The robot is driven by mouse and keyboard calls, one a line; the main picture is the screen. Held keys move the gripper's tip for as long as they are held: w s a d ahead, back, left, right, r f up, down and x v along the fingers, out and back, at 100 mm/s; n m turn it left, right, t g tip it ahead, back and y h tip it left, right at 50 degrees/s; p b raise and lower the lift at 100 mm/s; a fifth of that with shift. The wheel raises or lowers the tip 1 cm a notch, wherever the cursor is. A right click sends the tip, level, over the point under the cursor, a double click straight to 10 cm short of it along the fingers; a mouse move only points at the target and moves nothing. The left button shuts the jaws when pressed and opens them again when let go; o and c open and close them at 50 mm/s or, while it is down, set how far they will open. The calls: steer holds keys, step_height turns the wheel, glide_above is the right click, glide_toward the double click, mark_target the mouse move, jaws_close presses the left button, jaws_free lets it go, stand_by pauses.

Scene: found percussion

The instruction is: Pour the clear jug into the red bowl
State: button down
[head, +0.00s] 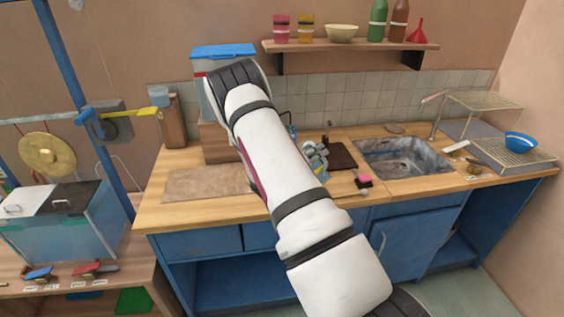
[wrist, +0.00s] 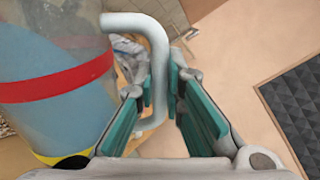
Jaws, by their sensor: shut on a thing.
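A large see-through vessel with a red band, blue inside and a yellow band low down fills the left of the wrist view; I take it for the clear jug (wrist: 50,110). Its pale grey bent handle (wrist: 158,60) passes between the teal fingers of my gripper (wrist: 162,95). My gripper is shut on this handle, with the vessel's body to its left. In the head view my arm hides much of the worktop's middle, and I cannot clearly make out the gripper or jug there. No red bowl shows in either view.
A blue-lidded container (head: 223,50) stands behind my arm. The worktop (head: 185,160) has a brown mat (head: 205,183) and a sink (head: 405,160). A blue bowl (head: 521,142) sits on a rack at right. A shelf (head: 350,45) holds a cream bowl (head: 341,33) and bottles.

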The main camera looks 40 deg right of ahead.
steer(key=shift+w+r+n+b, duration=0.5)
steer(key=shift+w+r+n, duration=0.35)
steer(key=shift+r+n, duration=0.2)
stand_by(3.9)
